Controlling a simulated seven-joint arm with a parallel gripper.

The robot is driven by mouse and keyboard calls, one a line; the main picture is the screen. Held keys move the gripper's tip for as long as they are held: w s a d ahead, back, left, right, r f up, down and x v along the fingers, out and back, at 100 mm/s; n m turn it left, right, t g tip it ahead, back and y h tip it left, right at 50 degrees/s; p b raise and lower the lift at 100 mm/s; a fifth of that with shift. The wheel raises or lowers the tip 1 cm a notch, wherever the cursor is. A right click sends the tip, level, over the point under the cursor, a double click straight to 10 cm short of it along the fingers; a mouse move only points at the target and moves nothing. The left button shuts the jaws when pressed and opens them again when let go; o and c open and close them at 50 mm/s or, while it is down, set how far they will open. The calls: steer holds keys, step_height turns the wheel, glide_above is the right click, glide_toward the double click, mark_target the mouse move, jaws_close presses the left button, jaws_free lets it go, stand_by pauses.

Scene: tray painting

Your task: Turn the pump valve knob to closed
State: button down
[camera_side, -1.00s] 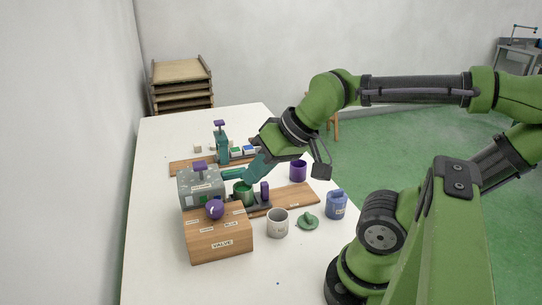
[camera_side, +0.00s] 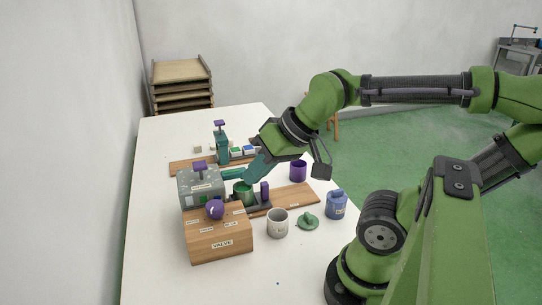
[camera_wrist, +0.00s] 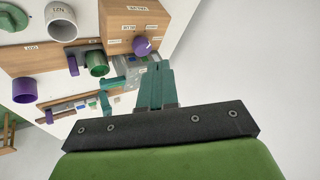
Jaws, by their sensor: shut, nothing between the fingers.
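The valve is a wooden box (camera_side: 222,240) with a VALVE label on its front and a round purple knob (camera_side: 215,209) on top, surrounded by small labels too small to read. The grey pump box (camera_side: 197,188) with a purple top handle stands just behind the valve box. My gripper (camera_side: 250,174), with teal fingers, is right of the pump box and apart from the knob.
A green cup (camera_side: 243,193) and a dark stand with a purple post (camera_side: 265,190) are close below my gripper. A grey mug (camera_side: 277,224), green lid (camera_side: 308,222), blue jug (camera_side: 336,206) and purple cup (camera_side: 298,172) stand to the right. The table's front left (camera_side: 150,275) is clear.

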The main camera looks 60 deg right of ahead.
mark_target(215, 204)
steer(key=c, duration=1.8)
jaws_free()
steer(key=shift+o, duration=1.2)
steer(key=shift+d+f, duration=0.15)
steer(key=o, duration=0.5)
steer(key=shift+w+d+f+m+g, duration=0.15)
steer(key=shift+w+d+m+g, duration=0.1)
steer(key=shift+w+d+m, duration=0.25)
steer(key=shift+w+d+f+m+g, duration=0.15)
steer(key=shift+w+d+m+g, duration=0.15)
steer(key=shift+w+d, duration=0.3)
steer(key=shift+o, duration=1.3)
steer(key=w+d+m, duration=0.1)
steer(key=m, duration=0.1)
steer(key=w+d+m+g, duration=0.1)
steer(key=m, duration=0.1)
steer(key=w+d+m, duration=0.1)
steer(key=w, duration=0.1)
steer(key=shift+d+r+m+g, duration=0.15)
steer(key=shift+d+m+g, duration=0.1)
steer(key=shift+m+g, duration=0.15)
steer(key=w+d+r+m+g+y, duration=0.2)
steer(key=w+d+m, duration=0.15)
steer(key=m, duration=0.95)
steer(key=x, duration=1.6)
steer(key=shift+a+f, duration=0.2)
steer(key=shift+a, duration=0.3)
